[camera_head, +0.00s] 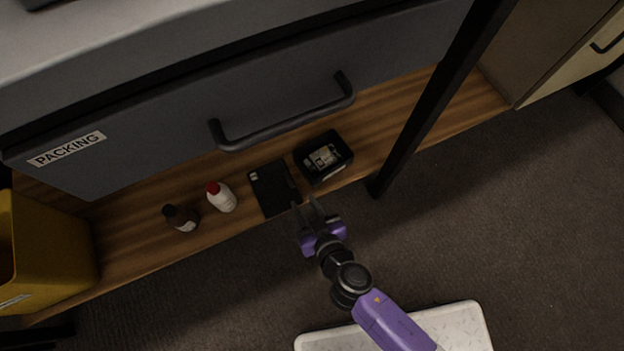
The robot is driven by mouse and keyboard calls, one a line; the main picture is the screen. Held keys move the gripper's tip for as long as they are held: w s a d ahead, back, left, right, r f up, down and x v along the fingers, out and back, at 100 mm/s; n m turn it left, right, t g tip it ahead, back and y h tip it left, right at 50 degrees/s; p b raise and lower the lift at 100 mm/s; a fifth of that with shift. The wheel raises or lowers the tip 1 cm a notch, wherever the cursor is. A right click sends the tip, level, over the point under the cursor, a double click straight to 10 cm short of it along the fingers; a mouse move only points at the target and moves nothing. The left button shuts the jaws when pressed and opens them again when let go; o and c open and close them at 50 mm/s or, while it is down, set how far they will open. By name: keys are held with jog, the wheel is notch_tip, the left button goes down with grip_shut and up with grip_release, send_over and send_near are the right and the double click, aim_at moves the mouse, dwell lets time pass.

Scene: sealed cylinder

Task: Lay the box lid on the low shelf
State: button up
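The box lid (273,189) is a flat black panel with a small pale label at its upper left corner. It appears to lie flat on the low wooden shelf (140,248), close to the front edge and just left of the open black box (330,176). The box holds pale and greenish items. My gripper (306,203) is at the shelf's front edge, by the lid's lower right corner. Its two fingers are spread with a gap between them, and I see nothing held. I cannot tell whether the left finger touches the lid.
A yellow bin (45,255) is at the far left. A grey drawer (180,120) with a black handle overhangs the shelf. A black post (436,105) rises right of the box.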

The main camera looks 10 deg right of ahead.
jog(key=shift+s, duration=0.1)
jog(key=s+d+r, duration=0.3)
jog(key=s+d, duration=0.4)
jog(key=s, duration=0.1)
jog(key=s+d+r+m+h, duration=0.1)
jog(key=s+d+r, duration=0.2)
jog(key=r, duration=0.5)
jog(key=s+d+r+m+t+h, duration=0.1)
jog(key=s+d+r, duration=0.3)
jog(key=s+r, duration=0.2)
jog(key=s+d+r+m+t+h, duration=0.1)
jog(key=s+d+r, duration=0.2)
jog(key=r, duration=0.7)
jog(key=shift+s+d+r+h, duration=0.2)
jog(key=shift+s+h, duration=0.1)
jog(key=shift+s, duration=0.55)
